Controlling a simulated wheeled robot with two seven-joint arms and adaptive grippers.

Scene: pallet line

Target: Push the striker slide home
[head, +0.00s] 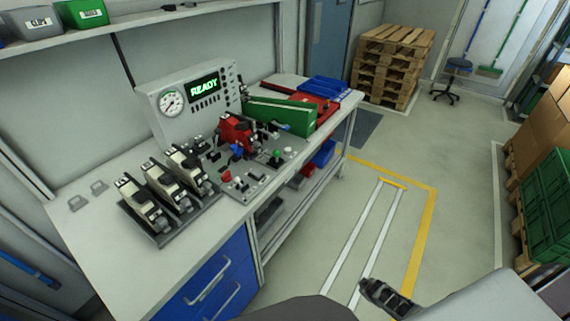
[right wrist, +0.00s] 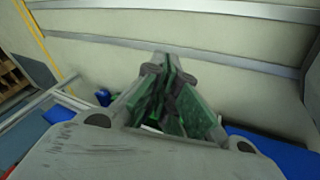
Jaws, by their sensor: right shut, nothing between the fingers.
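A red device (head: 236,129) sits in the test station on the bench, below the gauge and the lit READY display (head: 204,86). I cannot make out the striker slide as a separate part at this size. My right gripper (head: 385,295) is low at the bottom of the head view, over the floor and well away from the bench. In the right wrist view its fingers (right wrist: 170,75) are together and empty. My left gripper is not in view.
Several cream-and-black tools stand in a dark rack (head: 159,233) at the bench's left. A green box (head: 283,115), a red case (head: 310,103) and a blue bin (head: 325,88) occupy the far end. Pallets (head: 390,62) stand behind. The floor (head: 395,210) beside the bench is clear.

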